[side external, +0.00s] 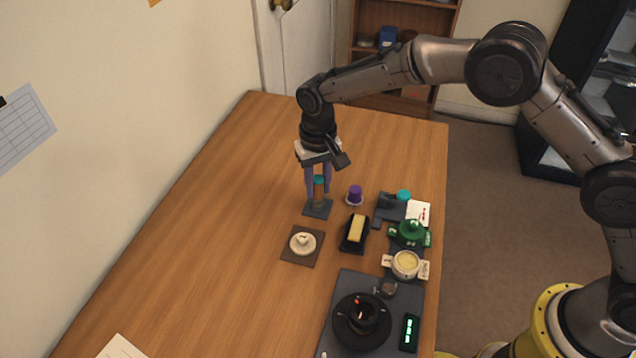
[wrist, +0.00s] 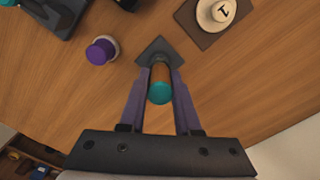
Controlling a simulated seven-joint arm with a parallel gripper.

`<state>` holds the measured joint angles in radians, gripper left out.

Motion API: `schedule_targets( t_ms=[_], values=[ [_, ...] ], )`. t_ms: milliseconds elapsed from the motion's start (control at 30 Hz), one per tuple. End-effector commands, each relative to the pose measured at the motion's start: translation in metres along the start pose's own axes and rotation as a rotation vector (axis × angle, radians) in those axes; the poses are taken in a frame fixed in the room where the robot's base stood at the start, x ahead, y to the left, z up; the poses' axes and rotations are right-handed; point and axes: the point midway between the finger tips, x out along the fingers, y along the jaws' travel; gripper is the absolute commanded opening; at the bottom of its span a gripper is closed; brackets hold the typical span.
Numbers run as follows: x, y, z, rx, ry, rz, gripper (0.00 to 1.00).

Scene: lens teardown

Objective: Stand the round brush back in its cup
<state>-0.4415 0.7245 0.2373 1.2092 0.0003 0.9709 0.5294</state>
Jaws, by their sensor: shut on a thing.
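My gripper (wrist: 159,90) points down, its purple fingers shut on a short round piece with a teal top and brownish body, which I take as the round brush (wrist: 160,94). Its teal top also shows between the fingers in the side view (side external: 319,180). The brush looks upright over a small dark square base (side external: 318,209), which also shows in the wrist view (wrist: 153,47). The brush's lower end is partly hidden by the fingers, and I cannot tell whether it touches the base. No separate cup can be made out clearly there.
A purple knob on a pale disc (side external: 355,195) stands close right. A white round piece (side external: 303,243) sits on a brown mat.

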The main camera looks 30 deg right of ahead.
Motion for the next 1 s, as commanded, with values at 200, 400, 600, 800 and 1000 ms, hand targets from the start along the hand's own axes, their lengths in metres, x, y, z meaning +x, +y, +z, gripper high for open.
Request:
schedule_targets(
  t_ms=[200,400,600,800,1000],
  values=[
    [0.0026,0.0,-0.0001,0.0,0.0,0.0,0.0],
    [0.0047,0.0,0.0,0.0,0.0,0.0,0.0],
    [0.0069,0.0,0.0,0.0,0.0,0.0,0.0],
    [0.0084,0.0,-0.0001,0.0,0.0,0.0,0.37],
    [0.0085,0.0,0.0,0.0,0.0,0.0,0.67]
  ],
)
